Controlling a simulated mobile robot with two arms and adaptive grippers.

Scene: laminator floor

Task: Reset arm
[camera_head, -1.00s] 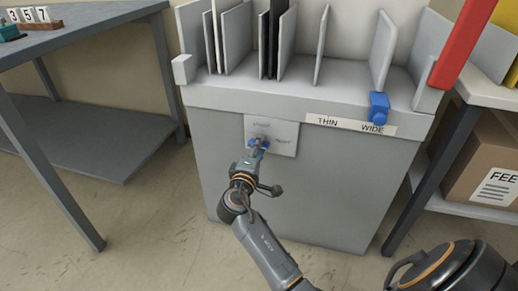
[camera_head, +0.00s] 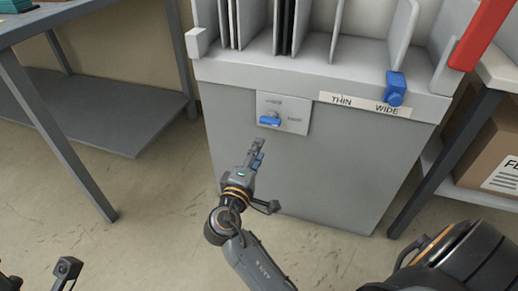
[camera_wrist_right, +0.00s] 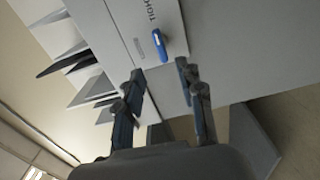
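My right gripper (camera_head: 258,146) is below and in front of the grey cabinet's control plate in the head view. In the right wrist view its two fingers (camera_wrist_right: 163,72) are apart with nothing between them. The blue handle (camera_head: 270,121) on the light plate (camera_head: 294,113) lies roughly level across in the head view. It also shows beyond the fingertips in the wrist view (camera_wrist_right: 160,45), apart from them.
The grey cabinet (camera_head: 330,170) has upright dividers on top and a blue slider (camera_head: 396,86) near the "WIDE" label. A grey table (camera_head: 95,15) stands at left and a cardboard box (camera_head: 490,140) at right. The floor before the cabinet is clear.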

